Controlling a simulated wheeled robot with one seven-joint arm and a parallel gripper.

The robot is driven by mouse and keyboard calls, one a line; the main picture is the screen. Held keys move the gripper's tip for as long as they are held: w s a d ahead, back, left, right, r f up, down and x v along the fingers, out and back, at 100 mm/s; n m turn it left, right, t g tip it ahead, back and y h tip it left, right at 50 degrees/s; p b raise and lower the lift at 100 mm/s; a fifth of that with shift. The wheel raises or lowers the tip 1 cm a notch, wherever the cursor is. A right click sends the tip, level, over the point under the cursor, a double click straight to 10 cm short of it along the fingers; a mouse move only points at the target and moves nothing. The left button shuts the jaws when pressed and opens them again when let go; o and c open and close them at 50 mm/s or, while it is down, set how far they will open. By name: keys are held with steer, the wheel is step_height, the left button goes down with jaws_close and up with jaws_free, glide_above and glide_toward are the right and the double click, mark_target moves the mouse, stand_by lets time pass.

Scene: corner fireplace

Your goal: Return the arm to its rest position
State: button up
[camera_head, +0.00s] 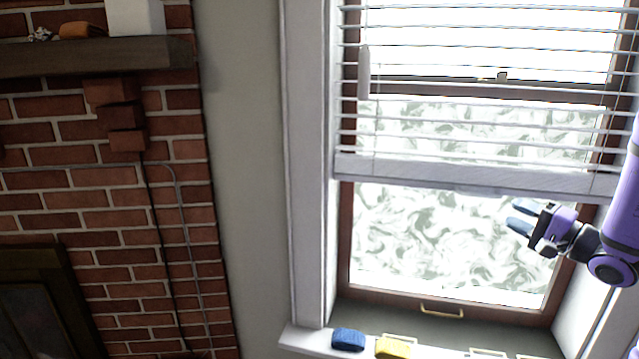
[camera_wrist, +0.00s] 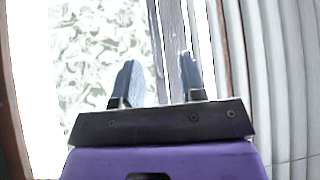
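My gripper (camera_head: 521,218) is at the right of the head view, in front of the window and just below the bottom rail of the blind. It points left. Its two blue fingers stand apart with nothing between them. In the wrist view my gripper (camera_wrist: 160,80) also shows its fingers apart and empty, with the window glass and blind slats behind. My purple arm comes in from the right edge of the head view.
A blue block (camera_head: 348,339) and a yellow block (camera_head: 393,348) sit on the window sill (camera_head: 306,338). The half-lowered blind (camera_head: 470,174) hangs close to my gripper. A brick fireplace (camera_head: 100,215) with a wooden mantel (camera_head: 90,57) stands at left.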

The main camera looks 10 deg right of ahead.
steer(key=s+a+r+n+g+y, duration=0.1)
steer(key=s+a+r+n+g, duration=0.25)
steer(key=s+a+g, duration=0.5)
steer(key=s+a+r+n+g+y, duration=0.25)
steer(key=a+n+g, duration=0.2)
steer(key=a, duration=0.65)
steer(key=s+d+r+n+t+h, duration=0.1)
steer(key=s+r+h, duration=0.3)
steer(key=s+h, duration=0.9)
steer(key=shift+d+n+t, duration=0.15)
steer(key=shift+n+t, duration=0.25)
steer(key=shift+n, duration=0.5)
steer(key=shift+s, duration=0.1)
